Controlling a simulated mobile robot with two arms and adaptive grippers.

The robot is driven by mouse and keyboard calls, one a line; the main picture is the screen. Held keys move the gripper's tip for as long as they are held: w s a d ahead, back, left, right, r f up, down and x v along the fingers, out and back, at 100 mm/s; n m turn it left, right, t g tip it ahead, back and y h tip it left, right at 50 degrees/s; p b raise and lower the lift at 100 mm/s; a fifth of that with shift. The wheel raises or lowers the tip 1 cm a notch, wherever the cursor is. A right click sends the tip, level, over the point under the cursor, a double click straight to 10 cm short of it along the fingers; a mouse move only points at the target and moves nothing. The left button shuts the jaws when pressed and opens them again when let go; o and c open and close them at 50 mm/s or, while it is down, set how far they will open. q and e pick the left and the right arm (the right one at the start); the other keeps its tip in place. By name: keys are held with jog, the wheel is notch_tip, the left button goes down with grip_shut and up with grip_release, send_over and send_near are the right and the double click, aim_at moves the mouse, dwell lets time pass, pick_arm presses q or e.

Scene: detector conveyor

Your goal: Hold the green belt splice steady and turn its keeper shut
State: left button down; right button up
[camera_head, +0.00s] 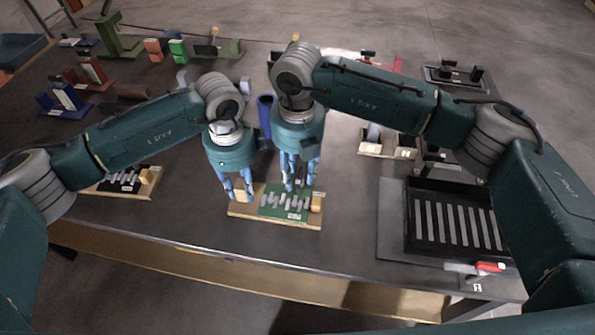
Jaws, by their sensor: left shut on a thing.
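The green belt splice (270,212) is a green plate with grey slanted bars, set on a light wooden base (241,212) near the front edge of the table. A yellow block (317,204) stands at the base's right end. My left gripper (238,194) points down at the base's left end and is shut on the splice's base; its fingers hide the exact contact. My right gripper (297,186) points down over the back of the green plate. Its fingertips are close to the plate, and I cannot tell whether they touch it. The keeper is not clearly distinguishable.
A similar black splice (122,182) lies at left, partly behind my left arm. A blue tube (265,112) stands behind the grippers. A black slotted tray (412,220) is at right, with a red-handled tool (489,267) in front. Coloured fixtures line the back left.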

notch_tip(320, 180, up, 12)
dwell(0.6)
pick_arm(q)
jog(key=c, duration=1.3)
grip_release()
jog(key=shift+r, duration=0.15)
